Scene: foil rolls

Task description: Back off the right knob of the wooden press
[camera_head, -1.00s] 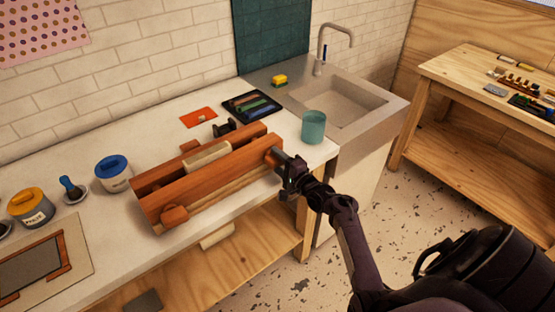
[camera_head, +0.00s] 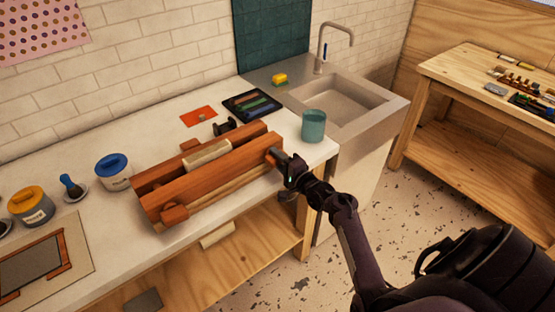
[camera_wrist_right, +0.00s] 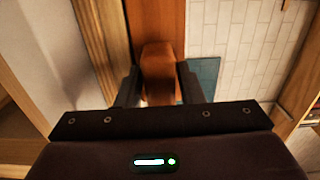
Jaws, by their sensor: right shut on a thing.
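The wooden press (camera_head: 215,180) lies on the white counter, its long reddish-brown beams running from lower left to upper right. Its left knob (camera_head: 174,214) shows at the near left end. My right gripper (camera_head: 276,156) is at the right end of the press and hides most of the right knob there. In the right wrist view the right knob (camera_wrist_right: 158,62) is an orange-brown wooden piece between the two dark fingers of my right gripper (camera_wrist_right: 158,88), which are shut on it. My left gripper is in neither view.
A teal cup (camera_head: 313,126) stands close behind the press's right end, near the sink (camera_head: 345,105). A black tray (camera_head: 250,104) and an orange card (camera_head: 198,116) lie behind the press. Jars (camera_head: 113,173) stand to its left. The counter's front edge is close.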

